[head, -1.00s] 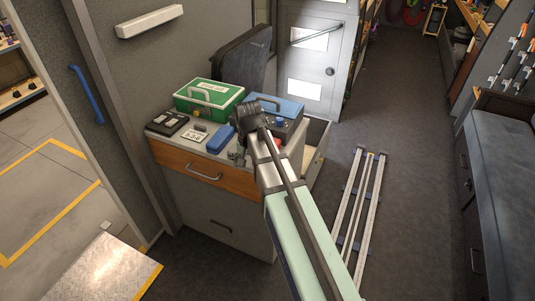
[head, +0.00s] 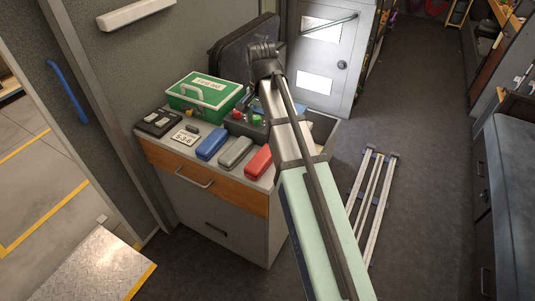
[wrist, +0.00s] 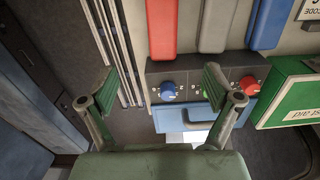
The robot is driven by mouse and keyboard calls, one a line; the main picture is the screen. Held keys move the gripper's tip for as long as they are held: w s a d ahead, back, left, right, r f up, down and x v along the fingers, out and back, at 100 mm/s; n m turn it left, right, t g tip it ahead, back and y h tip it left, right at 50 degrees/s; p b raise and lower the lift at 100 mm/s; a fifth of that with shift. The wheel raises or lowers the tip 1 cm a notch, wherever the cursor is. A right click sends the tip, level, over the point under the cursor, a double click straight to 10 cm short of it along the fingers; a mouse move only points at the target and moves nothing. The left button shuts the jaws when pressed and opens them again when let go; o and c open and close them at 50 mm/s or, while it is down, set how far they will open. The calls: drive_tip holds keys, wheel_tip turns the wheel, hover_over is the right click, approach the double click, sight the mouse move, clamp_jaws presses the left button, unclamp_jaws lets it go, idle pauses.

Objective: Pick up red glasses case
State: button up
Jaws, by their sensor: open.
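The red glasses case (head: 258,161) lies on the cabinet top near its front edge, at the right end of a row of three cases. The grey case (head: 235,152) is beside it, then the blue case (head: 211,143). In the wrist view the red case (wrist: 162,28) is at the top, partly cut off by the frame edge. My gripper (wrist: 160,82) is open and empty, its fingers spread wide. In the head view my gripper (head: 265,52) is raised beyond the cases, over the back of the cabinet, apart from the red case.
A dark box with knobs (wrist: 205,80) stands behind the cases, partly hidden by my arm in the head view. A green first aid box (head: 207,94) is to its left. A number card (head: 184,138) and black tray (head: 158,122) lie further left. Rails (head: 372,195) lie on the floor.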

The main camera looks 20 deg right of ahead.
drive_tip(key=p, duration=0.2)
approach(262, 157)
drive_tip(key=f, duration=0.5)
drive_tip(key=shift+s+f, duration=0.2)
drive_tip(key=shift+w+a+f+p, duration=0.1)
drive_tip(key=shift+f+p, duration=0.45)
drive_tip(key=shift+f, duration=0.9)
drive_tip(key=shift+w+f+p, duration=0.1)
drive_tip(key=shift+f+p, duration=0.45)
drive_tip(key=shift+f, duration=0.85)
drive_tip(key=c, duration=1.3)
